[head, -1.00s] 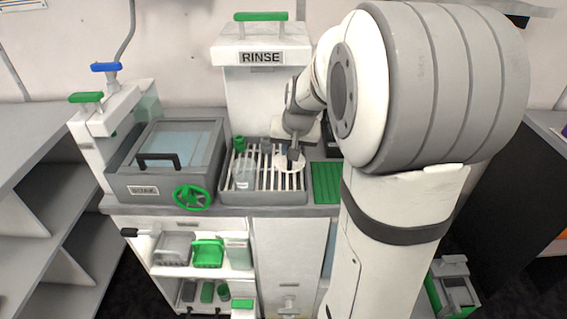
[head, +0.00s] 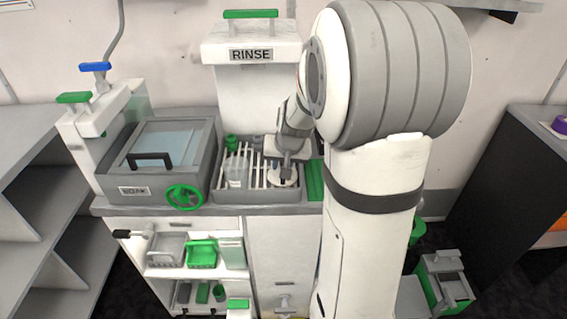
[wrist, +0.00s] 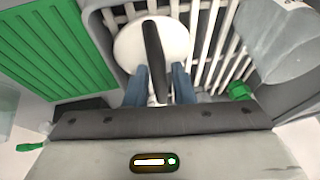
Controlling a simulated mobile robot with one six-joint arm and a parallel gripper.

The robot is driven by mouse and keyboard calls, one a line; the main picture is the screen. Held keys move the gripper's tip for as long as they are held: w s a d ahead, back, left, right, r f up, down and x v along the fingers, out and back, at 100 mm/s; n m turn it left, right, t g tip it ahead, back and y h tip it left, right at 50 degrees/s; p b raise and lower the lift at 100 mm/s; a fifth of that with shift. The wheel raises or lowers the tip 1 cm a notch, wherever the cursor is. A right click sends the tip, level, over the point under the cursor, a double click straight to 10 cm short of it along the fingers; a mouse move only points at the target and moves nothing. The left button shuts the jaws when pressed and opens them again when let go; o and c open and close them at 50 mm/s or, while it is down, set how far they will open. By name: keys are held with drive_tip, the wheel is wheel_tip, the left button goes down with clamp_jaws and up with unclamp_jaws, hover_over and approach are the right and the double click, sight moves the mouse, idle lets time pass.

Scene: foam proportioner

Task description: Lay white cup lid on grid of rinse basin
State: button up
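The white cup lid (wrist: 185,42) is a round disc with a dark bar handle (wrist: 152,48). In the head view the lid (head: 276,181) lies flat at the front right of the rinse basin's grid (head: 262,177). It looks level with the bars; whether it touches everywhere is hidden. My gripper (wrist: 160,68) is over the lid, its blue fingers on either side of the handle, with narrow gaps showing. It also shows from above in the head view (head: 285,172), where the fingers are too small to judge.
A clear container (head: 237,172) stands on the grid's left part, with a green item (head: 231,143) behind it. A green ribbed mat (wrist: 52,45) lies beside the basin, on its right in the head view. The soak basin (head: 150,190) with a green wheel (head: 185,196) is left.

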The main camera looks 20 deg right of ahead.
drive_tip(key=shift+o, duration=1.1)
drive_tip(key=shift+s+r, duration=0.1)
drive_tip(key=shift+r, duration=0.35)
drive_tip(key=v, duration=1.1)
drive_tip(key=s+a+f+n+g, duration=0.1)
drive_tip(key=s+a+f+n, duration=0.1)
drive_tip(key=s+a, duration=0.3)
drive_tip(key=s+a+f+n+g, duration=0.1)
drive_tip(key=s+a+f+n, duration=0.1)
drive_tip(key=s+a, duration=0.4)
drive_tip(key=s, duration=0.5)
drive_tip(key=shift+s+f+n+p, duration=0.25)
drive_tip(key=shift+s+n+p, duration=0.05)
drive_tip(key=shift+s+n, duration=0.1)
